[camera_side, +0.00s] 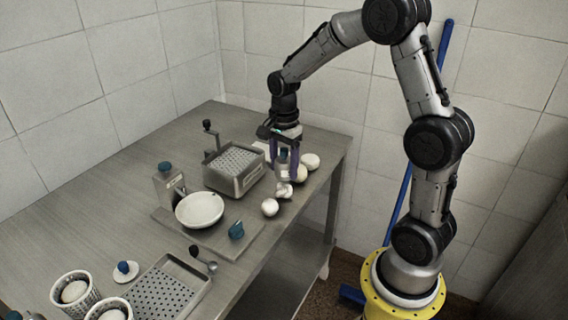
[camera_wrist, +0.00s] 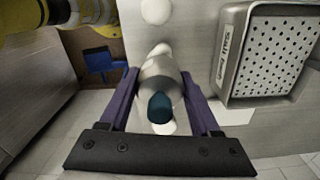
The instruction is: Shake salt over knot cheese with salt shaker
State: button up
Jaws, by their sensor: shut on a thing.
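My gripper (camera_side: 284,168) is shut on the salt shaker (camera_side: 283,155), which has a teal end and a pale body. In the wrist view the shaker (camera_wrist: 160,104) sits between the purple fingers, teal end toward the camera. A white knot cheese (camera_side: 284,190) appears at the table's right side, just below the gripper. In the wrist view a white shape (camera_wrist: 162,49) shows at the shaker's far end, mostly hidden by it. I cannot tell whether shaker and cheese touch, or see any salt falling.
White balls (camera_side: 269,207) lie near the table's right edge. A perforated metal basket (camera_side: 236,168) with a handle stands left of the gripper. A white bowl (camera_side: 199,209) and a metal box (camera_side: 166,185) stand on a board. Another basket (camera_side: 166,291) and cups (camera_side: 76,292) are at the front.

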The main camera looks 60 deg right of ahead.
jog(key=shift+s, duration=0.1)
jog(key=shift+s+a, duration=0.15)
jog(key=shift+s, duration=0.5)
jog(key=shift+w+d, duration=0.15)
jog(key=shift+w, duration=0.65)
jog(key=shift+w+d, duration=0.1)
jog(key=shift+w, duration=0.65)
jog(key=shift+s+a, duration=0.15)
jog(key=shift+s, duration=0.65)
jog(key=shift+s+a, duration=0.1)
jog(key=shift+s, duration=0.65)
jog(key=shift+w+d, duration=0.15)
jog(key=shift+w, duration=0.65)
jog(key=shift+w+d, duration=0.1)
jog(key=shift+w, duration=0.7)
jog(key=shift+r, duration=0.15)
jog(key=shift+r, duration=2.35)
